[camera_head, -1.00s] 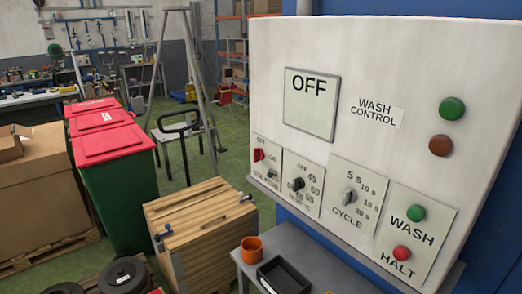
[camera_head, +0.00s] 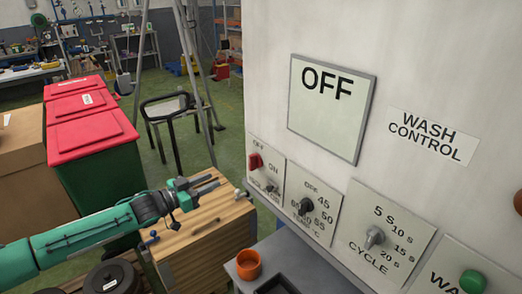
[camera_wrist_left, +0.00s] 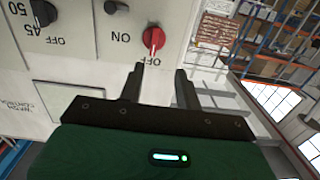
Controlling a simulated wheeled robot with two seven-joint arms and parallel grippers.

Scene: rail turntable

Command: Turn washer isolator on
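The red washer isolator knob (camera_head: 255,161) is at the left end of the white wash control panel (camera_head: 410,75). In the left wrist view the panel appears upside down, and the red knob's (camera_wrist_left: 154,40) white mark points toward OFF. The display (camera_head: 328,112) reads OFF. My left gripper (camera_head: 214,184) is left of and below the knob, apart from it. Its two fingers are spread and empty in the wrist view (camera_wrist_left: 160,72), with the knob beyond the gap. My right gripper is not in view.
A black temperature knob (camera_head: 306,206) and a grey cycle knob (camera_head: 375,237) sit right of the isolator. A green button (camera_head: 473,282) is farther right. An orange cup (camera_head: 248,264) stands below the panel. A wooden crate (camera_head: 205,240) is under my left gripper.

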